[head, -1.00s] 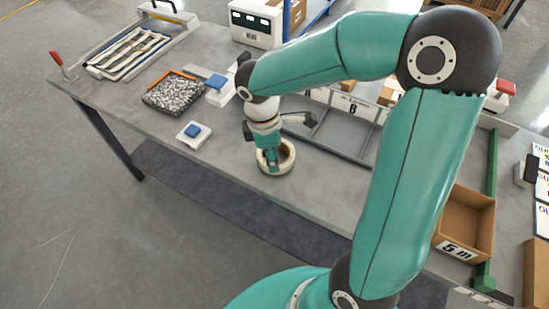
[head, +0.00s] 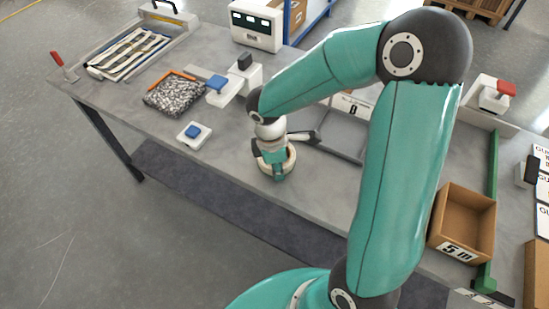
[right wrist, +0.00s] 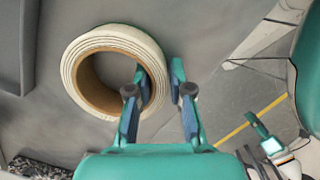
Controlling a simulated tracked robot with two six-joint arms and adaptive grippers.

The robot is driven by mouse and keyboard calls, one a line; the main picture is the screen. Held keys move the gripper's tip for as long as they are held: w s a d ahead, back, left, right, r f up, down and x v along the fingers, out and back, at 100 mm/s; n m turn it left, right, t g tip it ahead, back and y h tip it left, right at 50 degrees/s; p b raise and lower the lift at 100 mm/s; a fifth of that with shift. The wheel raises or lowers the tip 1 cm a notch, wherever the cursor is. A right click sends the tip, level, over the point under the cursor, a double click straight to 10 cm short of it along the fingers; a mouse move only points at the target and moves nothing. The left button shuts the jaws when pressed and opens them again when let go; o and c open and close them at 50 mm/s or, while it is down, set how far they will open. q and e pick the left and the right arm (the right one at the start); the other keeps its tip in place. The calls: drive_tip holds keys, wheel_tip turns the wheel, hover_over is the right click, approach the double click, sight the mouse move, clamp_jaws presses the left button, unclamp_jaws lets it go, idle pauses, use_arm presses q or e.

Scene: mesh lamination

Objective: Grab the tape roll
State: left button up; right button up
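The tape roll (right wrist: 82,57), a cream ring with a brown core, lies flat near the front edge of the grey table; in the head view its rim (head: 292,161) shows around my right gripper (head: 276,173). In the right wrist view my right gripper (right wrist: 159,84) has its fingers apart. One finger is over the roll's hole and the other is outside the ring, so the roll's wall lies between them. A narrow gap seems to show on the outer side; I cannot tell whether the inner finger touches.
A grey divided tray (head: 345,141) stands right behind the roll. A cardboard box marked 5 m (head: 465,220) stands to the right. The table front is close.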

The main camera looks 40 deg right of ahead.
clamp_jaws()
